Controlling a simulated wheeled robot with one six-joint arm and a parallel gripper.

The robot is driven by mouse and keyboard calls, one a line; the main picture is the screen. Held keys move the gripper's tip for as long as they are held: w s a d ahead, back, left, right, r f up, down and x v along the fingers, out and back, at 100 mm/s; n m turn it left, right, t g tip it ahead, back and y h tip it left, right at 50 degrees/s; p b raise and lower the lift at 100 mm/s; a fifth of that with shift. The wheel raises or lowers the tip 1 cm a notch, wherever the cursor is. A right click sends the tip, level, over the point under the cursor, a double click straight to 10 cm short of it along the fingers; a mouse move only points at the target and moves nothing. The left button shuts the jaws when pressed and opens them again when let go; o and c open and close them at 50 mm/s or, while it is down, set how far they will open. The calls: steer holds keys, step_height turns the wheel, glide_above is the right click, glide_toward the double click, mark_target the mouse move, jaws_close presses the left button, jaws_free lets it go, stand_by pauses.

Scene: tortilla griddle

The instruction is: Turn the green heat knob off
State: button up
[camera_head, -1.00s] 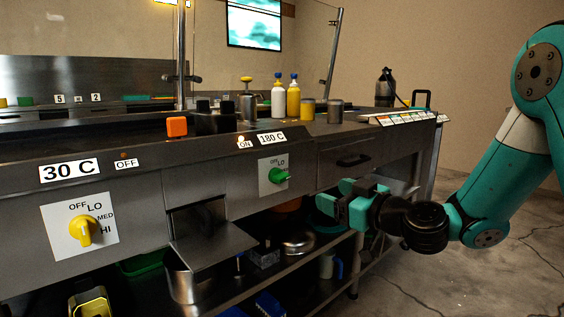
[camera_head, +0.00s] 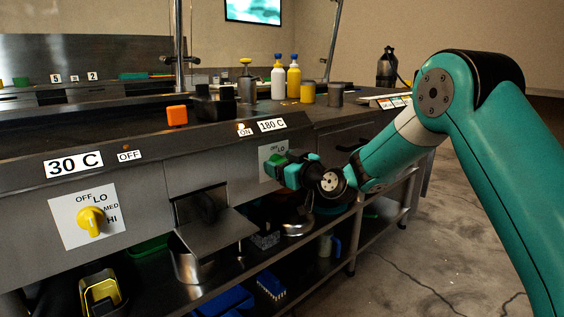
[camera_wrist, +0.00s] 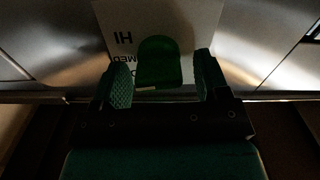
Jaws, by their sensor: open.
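The green heat knob (camera_wrist: 159,62) sits on a white dial plate (camera_wrist: 195,17) with HI and MED lettering, which reads upside down in the wrist view. My gripper (camera_wrist: 161,78) is open, with one finger on each side of the knob. I cannot tell whether the fingers touch it. In the head view my gripper (camera_head: 283,168) is at the front panel, in front of the dial plate (camera_head: 266,152), and largely covers the knob. Above the dial, a label (camera_head: 272,125) reads 180 C, beside a label (camera_head: 245,132) reading ON.
A yellow knob (camera_head: 92,222) is on the left dial, under a 30 C label (camera_head: 73,164). A metal shelf (camera_head: 217,234) juts out below the panel, left of my gripper. Bottles (camera_head: 278,78) and cans stand on the counter above. Open floor (camera_head: 440,230) lies to the right.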

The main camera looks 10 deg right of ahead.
steer(key=c, duration=0.9)
steer(key=shift+f+b, duration=0.1)
steer(key=shift+b, duration=0.5)
steer(key=n+b, duration=0.1)
steer(key=b, duration=0.1)
steer(key=n+b, duration=0.2)
steer(key=b, duration=0.1)
steer(key=shift+a+f, duration=0.1)
steer(key=shift+f, duration=0.2)
steer(key=n+b, duration=0.4)
steer(key=b, duration=0.3)
steer(key=shift+n, duration=0.3)
steer(key=n+b, duration=0.4)
steer(key=b, duration=0.1)
steer(key=shift+r+n+b, duration=0.1)
steer(key=shift+n+b, duration=2)
steer(key=shift+n, duration=0.1)
